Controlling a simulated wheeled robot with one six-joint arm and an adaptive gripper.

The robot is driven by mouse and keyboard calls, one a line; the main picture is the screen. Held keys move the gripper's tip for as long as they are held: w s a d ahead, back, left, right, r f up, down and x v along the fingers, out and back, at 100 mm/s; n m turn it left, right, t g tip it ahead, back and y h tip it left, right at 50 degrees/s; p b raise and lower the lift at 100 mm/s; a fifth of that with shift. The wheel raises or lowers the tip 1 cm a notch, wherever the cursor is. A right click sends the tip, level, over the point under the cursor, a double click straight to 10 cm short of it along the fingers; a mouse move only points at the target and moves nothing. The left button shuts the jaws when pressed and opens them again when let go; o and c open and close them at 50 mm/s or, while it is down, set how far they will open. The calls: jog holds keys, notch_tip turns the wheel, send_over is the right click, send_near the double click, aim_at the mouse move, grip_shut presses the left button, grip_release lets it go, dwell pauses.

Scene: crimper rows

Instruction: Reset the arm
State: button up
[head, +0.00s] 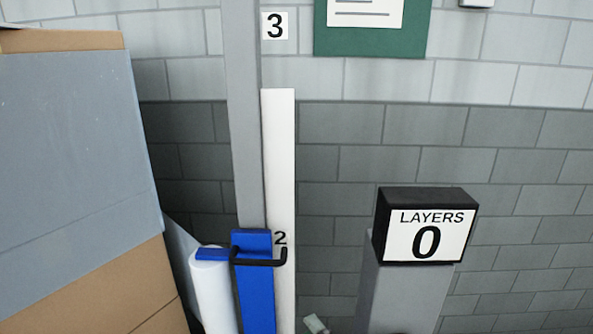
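The task names only the arm, and neither my arm nor my gripper shows in the head view. A black box sign (425,228) reading "LAYERS 0" sits on top of a grey post (405,297) at the lower right. A grey upright column (246,120) stands left of the middle, with a blue carriage (256,290) and a black handle (259,260) low on it. A white strip (280,160) runs beside the column. The number 3 (275,26) is marked high and the number 2 (281,238) lower.
A large grey panel (75,150) with brown cardboard (110,285) below it fills the left side. A white roll (212,292) stands beside the blue carriage. A green board (372,42) hangs on the block wall (480,130) behind. A small pale object (315,324) shows at the bottom edge.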

jog(key=s+d+f+m+h, duration=0.45)
jog(key=s+f+m, duration=0.25)
jog(key=s, duration=0.2)
jog(key=s+d+f+m+h, duration=0.3)
jog(key=s+d+f+m, duration=0.3)
jog(key=s+f, duration=0.2)
jog(key=s+d+r+m+h, duration=0.1)
jog(key=s+m, duration=0.4)
jog(key=s, duration=0.6)
jog(key=s+d+r+m+h, duration=0.1)
jog(key=s+m, duration=0.4)
jog(key=s, duration=0.6)
jog(key=d+h, duration=0.1)
jog(key=d, duration=0.1)
jog(key=shift+d+g, duration=0.3)
jog(key=shift+d, duration=0.1)
